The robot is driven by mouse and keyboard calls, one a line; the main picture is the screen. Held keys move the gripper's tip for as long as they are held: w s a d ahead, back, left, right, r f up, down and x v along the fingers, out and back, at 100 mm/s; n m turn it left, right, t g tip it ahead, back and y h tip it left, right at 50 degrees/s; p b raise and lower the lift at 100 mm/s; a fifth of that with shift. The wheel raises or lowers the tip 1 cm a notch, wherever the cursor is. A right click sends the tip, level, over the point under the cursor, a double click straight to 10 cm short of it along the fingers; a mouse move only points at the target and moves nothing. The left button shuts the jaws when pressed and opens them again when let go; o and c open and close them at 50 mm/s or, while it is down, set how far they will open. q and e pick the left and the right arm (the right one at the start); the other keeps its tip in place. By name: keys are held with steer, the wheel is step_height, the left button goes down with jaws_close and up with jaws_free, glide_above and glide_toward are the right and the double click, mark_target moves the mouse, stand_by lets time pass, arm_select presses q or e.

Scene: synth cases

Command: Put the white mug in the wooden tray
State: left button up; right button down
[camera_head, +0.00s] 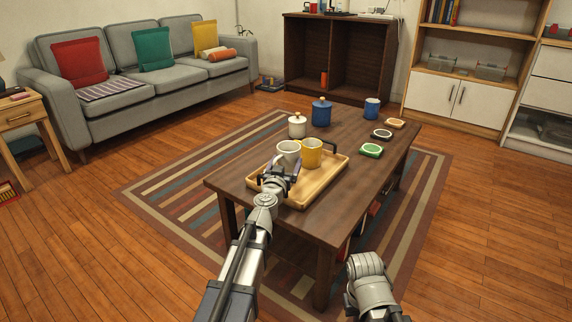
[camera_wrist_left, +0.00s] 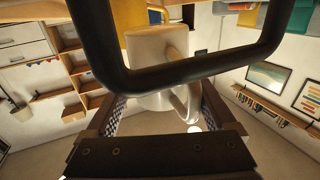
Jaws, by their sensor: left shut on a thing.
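The white mug (camera_head: 288,150) is at the left part of the wooden tray (camera_head: 312,187), beside the yellow mug (camera_head: 312,152). My left gripper (camera_head: 279,174) is at its near side and shut on it. In the left wrist view the white mug (camera_wrist_left: 150,50) shows between the fingers of my left gripper (camera_wrist_left: 158,108). The gripper hides the mug's lower part in the head view, so I cannot tell whether its base touches the tray floor. Only a link of my right arm shows; its gripper is out of view.
The tray stands on a dark coffee table (camera_head: 240,181). Behind it are a white lidded pot (camera_head: 297,127), a blue pot (camera_head: 321,113) and a blue mug (camera_head: 372,108). The near right tabletop is clear.

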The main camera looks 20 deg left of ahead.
arm_select(q)
steer(key=shift+f+b, duration=0.4)
steer(key=shift+f, duration=0.15)
steer(key=o, duration=1.4)
steer(key=shift+r, duration=0.1)
arm_select(e)
steer(key=shift+f, duration=0.5)
arm_select(q)
steer(key=shift+r, duration=0.1)
arm_select(e)
steer(key=shift+r, duration=0.1)
